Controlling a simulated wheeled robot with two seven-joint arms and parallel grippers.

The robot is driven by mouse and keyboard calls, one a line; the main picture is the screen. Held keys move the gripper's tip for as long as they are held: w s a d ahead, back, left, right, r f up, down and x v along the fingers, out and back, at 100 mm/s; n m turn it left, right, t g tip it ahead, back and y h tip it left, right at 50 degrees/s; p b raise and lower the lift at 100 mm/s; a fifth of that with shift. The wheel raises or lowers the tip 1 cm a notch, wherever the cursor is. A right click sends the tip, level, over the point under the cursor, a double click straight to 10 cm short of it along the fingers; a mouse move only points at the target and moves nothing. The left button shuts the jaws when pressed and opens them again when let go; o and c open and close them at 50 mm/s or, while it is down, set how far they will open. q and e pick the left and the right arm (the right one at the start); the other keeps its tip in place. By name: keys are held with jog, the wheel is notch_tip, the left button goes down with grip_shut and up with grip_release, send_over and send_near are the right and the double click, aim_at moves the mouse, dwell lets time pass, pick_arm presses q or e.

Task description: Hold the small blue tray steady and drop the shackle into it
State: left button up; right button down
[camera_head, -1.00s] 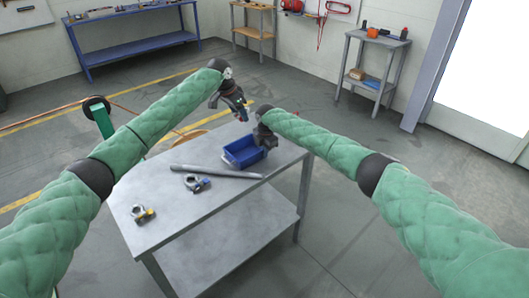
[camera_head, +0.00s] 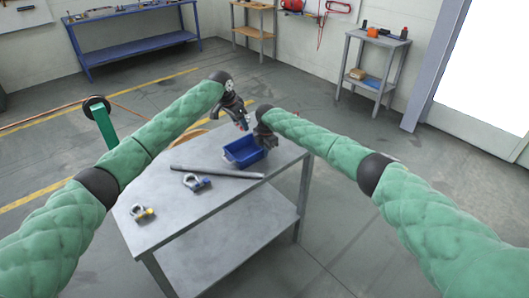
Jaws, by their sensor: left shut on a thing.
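The small blue tray (camera_head: 241,153) sits on the grey table at its far right corner. My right gripper (camera_head: 264,143) points down at the tray's right rim and hides part of it; whether its fingers are closed on the rim is too small to tell. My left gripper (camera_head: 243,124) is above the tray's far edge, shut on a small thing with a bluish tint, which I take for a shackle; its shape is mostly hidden. Two other shackles lie on the table, one with a blue pin (camera_head: 197,183) in the middle and one with a yellowish pin (camera_head: 141,213) nearer the front left.
A grey bar (camera_head: 217,172) lies across the table (camera_head: 200,222) just in front of the tray. The table's front and right surface is clear. A green reel stand (camera_head: 104,125) is behind the table at left. A blue workbench (camera_head: 135,35) and a small side table (camera_head: 375,75) stand farther back.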

pick_arm(q)
notch_tip(320, 180, down, 7)
dwell(1.1)
jog(key=o, duration=1.2)
jog(key=shift+c, duration=0.2)
jog(key=v, duration=1.2)
jog(key=shift+w, duration=0.1)
pick_arm(e)
jog(key=c, duration=1.6)
grip_release()
